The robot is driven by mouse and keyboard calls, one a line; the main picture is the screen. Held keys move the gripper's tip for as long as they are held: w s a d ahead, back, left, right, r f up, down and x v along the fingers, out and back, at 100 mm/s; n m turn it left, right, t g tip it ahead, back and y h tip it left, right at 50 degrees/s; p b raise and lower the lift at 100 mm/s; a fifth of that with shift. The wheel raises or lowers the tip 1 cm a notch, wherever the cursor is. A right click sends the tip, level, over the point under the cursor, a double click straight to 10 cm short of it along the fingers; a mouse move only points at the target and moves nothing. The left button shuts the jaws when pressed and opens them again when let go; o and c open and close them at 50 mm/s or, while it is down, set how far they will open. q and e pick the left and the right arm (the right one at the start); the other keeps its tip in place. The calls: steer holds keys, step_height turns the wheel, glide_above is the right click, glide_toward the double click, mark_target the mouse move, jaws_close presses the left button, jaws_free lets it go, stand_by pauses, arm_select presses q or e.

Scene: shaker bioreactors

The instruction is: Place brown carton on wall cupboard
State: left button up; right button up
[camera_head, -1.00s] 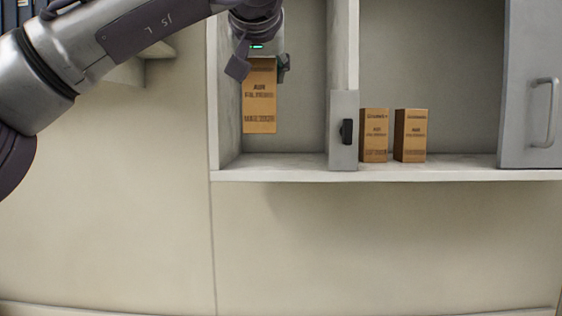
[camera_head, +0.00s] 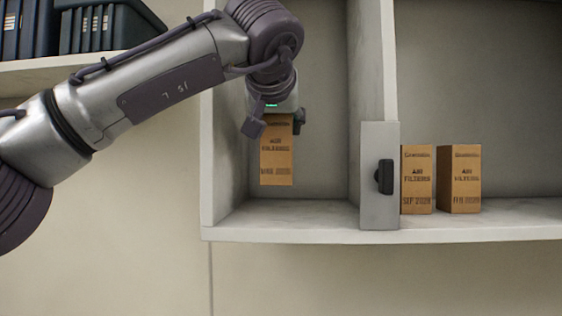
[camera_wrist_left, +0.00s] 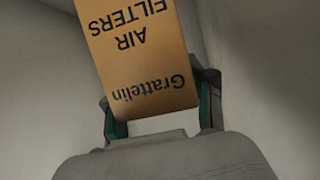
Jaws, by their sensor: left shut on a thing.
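A brown carton (camera_head: 277,156) with "AIR FILTERS" print hangs upright from my left gripper (camera_head: 276,118). The gripper is shut on its upper end. The carton is inside the left compartment of the wall cupboard (camera_head: 300,236), a little above the shelf floor, with a gap below it. In the left wrist view the carton (camera_wrist_left: 138,50) sits between the two fingers (camera_wrist_left: 160,112), its label upside down. My right gripper is not in view.
Two similar brown cartons, one (camera_head: 417,180) and another (camera_head: 459,180), stand in the compartment to the right. A grey panel with a black handle (camera_head: 384,176) stands between the compartments. Dark binders (camera_head: 90,28) sit on a shelf at upper left.

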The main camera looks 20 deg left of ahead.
mark_target(279, 152)
arm_select(q)
steer(key=shift+w+a+f, duration=0.1)
steer(key=shift+w+f, duration=0.05)
steer(key=shift+f, duration=0.5)
steer(key=shift+w+f, duration=0.1)
steer(key=shift+f, duration=0.5)
step_height(279, 152, down, 2)
steer(key=shift+w+f, duration=0.1)
steer(key=shift+f, duration=0.1)
steer(key=o, duration=1.3)
steer(key=shift+w, duration=0.1)
steer(key=shift+o, duration=0.2)
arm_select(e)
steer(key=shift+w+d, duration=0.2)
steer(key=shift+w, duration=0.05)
